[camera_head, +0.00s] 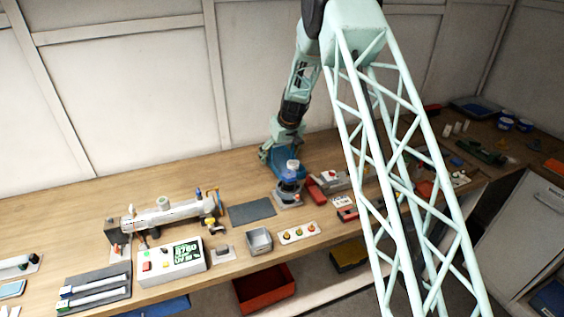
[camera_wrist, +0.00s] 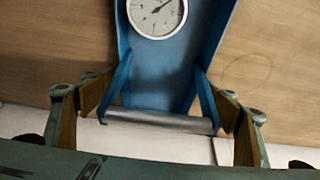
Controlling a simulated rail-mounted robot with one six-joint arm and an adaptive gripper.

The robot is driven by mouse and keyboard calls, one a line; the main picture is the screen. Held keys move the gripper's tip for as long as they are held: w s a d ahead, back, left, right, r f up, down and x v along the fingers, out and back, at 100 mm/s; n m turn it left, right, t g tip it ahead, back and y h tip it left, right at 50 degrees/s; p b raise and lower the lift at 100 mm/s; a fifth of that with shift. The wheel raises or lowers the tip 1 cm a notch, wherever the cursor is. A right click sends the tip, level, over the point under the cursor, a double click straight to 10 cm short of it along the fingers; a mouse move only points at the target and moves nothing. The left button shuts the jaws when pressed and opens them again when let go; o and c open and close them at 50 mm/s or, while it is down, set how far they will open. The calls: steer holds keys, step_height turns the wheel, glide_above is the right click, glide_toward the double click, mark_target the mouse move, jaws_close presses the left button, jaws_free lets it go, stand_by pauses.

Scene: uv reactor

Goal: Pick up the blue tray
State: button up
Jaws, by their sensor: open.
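My gripper (camera_head: 284,157) is at the back of the bench, low over a small blue device (camera_head: 289,171). In the wrist view my gripper (camera_wrist: 160,98) is open, with one finger on each side of a blue body (camera_wrist: 160,70). This body carries a round white gauge (camera_wrist: 155,14) and a grey handle bar (camera_wrist: 160,121). The bar lies between the fingers, and I see no grip on it. Flat blue trays show under the bench at lower left (camera_head: 160,307) and on the far right bench (camera_head: 476,106). I cannot tell which one the task names.
A red bin (camera_head: 264,288) is on the shelf below the bench. A red block (camera_head: 315,191) is close on the right.

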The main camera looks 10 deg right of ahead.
steer(key=c, duration=1.1)
steer(key=shift+o, duration=0.2)
steer(key=shift+r, duration=0.15)
step_height(320, 180, up, 10)
stand_by(0.4)
